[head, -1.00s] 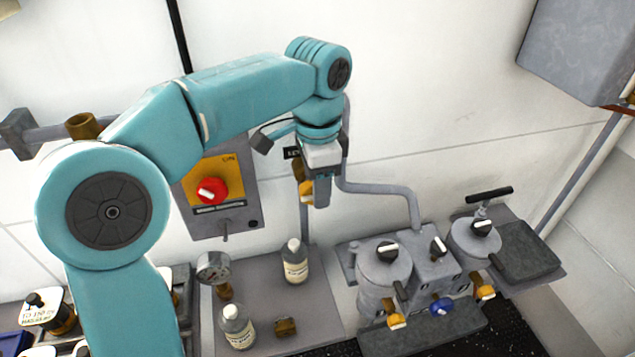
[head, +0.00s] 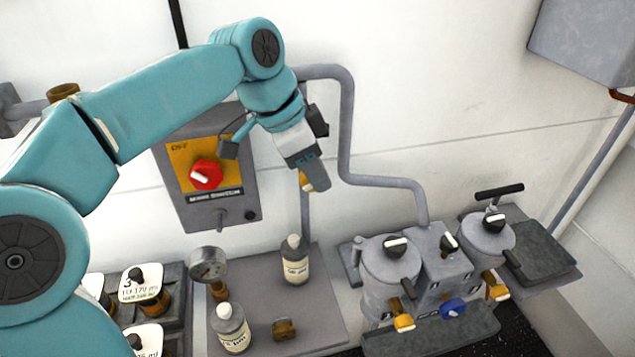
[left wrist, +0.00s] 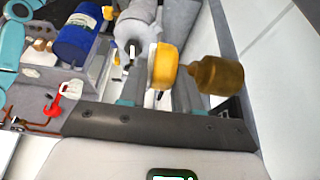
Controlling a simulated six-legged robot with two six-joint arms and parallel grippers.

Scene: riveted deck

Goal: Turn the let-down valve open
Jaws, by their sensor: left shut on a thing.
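A yellow valve handle (head: 306,182) is on the thin vertical pipe (head: 305,215) on the wall, below the bent grey pipe. I take it for the let-down valve; no label is readable now. My left gripper (head: 317,178) reaches down to it from above, tilted, and is shut on the handle. In the left wrist view the yellow handle (left wrist: 163,66) is between the fingers, with a brass-coloured body (left wrist: 216,76) just right of it. The fingers hide part of the valve in the head view. My right gripper is out of view.
A grey box with a red knob (head: 206,174) is left of the gripper. Below stand a gauge (head: 208,263), two labelled bottles (head: 295,260) (head: 231,328) and a small brass part (head: 285,329). Grey vessels (head: 390,262) with yellow and blue knobs are right.

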